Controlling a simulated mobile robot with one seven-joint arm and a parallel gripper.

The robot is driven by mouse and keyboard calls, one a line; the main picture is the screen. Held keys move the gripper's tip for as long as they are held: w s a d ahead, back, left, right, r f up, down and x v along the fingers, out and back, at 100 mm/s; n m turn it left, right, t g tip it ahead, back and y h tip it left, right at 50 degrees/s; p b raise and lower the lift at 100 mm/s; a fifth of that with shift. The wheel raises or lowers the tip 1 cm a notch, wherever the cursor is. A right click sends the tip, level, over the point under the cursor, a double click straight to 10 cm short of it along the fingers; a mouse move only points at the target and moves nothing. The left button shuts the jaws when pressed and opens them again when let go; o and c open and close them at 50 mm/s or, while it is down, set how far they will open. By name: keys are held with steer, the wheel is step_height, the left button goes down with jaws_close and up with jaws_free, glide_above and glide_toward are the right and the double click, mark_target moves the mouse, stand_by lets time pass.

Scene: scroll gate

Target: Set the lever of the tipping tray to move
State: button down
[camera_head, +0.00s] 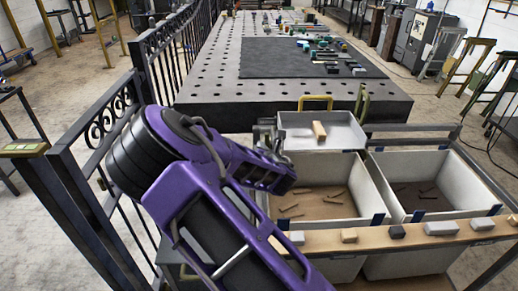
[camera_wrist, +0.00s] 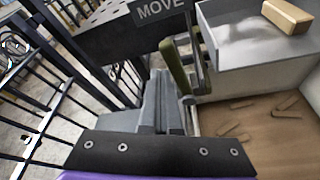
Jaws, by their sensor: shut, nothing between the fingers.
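The tipping tray (camera_head: 320,132) is a shallow light-grey box with a wooden block (camera_head: 319,130) in it. It also shows at the upper right of the wrist view (camera_wrist: 255,75). In that view an olive-green lever handle (camera_wrist: 174,66) stands tilted at the tray's left side, below a dark plate with the label MOVE (camera_wrist: 160,10). My gripper (camera_wrist: 158,78) is shut and empty. Its grey fingers are just left of the lever, and I cannot tell whether they touch it. In the head view my purple arm hides most of the gripper and this lever.
Two bins with small brown pieces, a left one (camera_head: 357,200) and a right one (camera_head: 392,170), stand below the tray. A ledge (camera_head: 375,240) with several blocks runs in front. A black railing (camera_head: 110,120) is close on the left. A perforated table (camera_head: 215,85) lies behind.

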steer(key=shift+d+r, duration=0.2)
steer(key=shift+d, duration=0.25)
stand_by(0.3)
steer(key=shift+w+a, duration=0.1)
